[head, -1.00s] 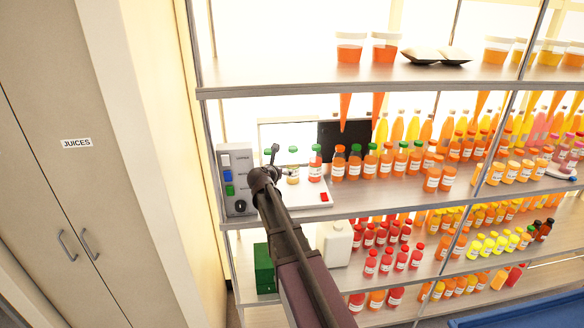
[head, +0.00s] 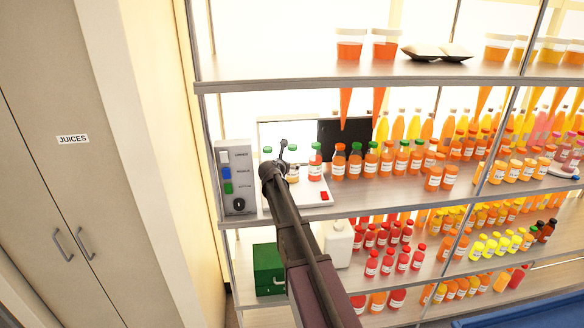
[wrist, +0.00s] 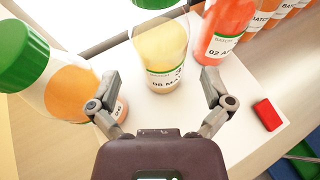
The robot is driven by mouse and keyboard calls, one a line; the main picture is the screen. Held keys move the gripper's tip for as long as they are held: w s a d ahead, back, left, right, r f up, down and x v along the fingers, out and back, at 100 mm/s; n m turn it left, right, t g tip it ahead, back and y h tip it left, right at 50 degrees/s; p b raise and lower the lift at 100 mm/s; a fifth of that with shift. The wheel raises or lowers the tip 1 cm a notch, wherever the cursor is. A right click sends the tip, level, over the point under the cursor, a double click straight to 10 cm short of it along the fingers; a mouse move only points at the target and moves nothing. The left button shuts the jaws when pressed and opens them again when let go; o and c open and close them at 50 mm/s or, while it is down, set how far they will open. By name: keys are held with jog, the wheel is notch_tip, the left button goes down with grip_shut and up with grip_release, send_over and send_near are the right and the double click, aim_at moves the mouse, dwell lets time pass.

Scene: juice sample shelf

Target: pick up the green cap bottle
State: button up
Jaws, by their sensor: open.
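Three bottles stand on a white tray-like device on the shelf. In the wrist view, the middle bottle (wrist: 160,50) has a green cap cut by the top edge, pale yellow contents and a label reading "08 MA". A green-capped bottle with orange contents (wrist: 70,88) is at left, partly behind a finger. An orange-red bottle (wrist: 226,30) is at right; its cap is out of frame. My gripper (wrist: 160,82) is open and empty, its fingers spread either side of the middle bottle's lower part. In the head view my gripper (head: 283,155) partly covers the middle bottle (head: 293,174).
The white device (head: 312,197) has a red button (wrist: 267,115) at right. A grey control box (head: 236,180) stands to its left. Rows of juice bottles (head: 370,162) crowd the shelf to the right. The upper shelf (head: 300,78) lies above.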

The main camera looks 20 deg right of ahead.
jog(key=shift+b+x, duration=0.9)
jog(key=shift+x, duration=1.7)
jog(key=shift+r, duration=0.1)
jog(key=c, duration=1.1)
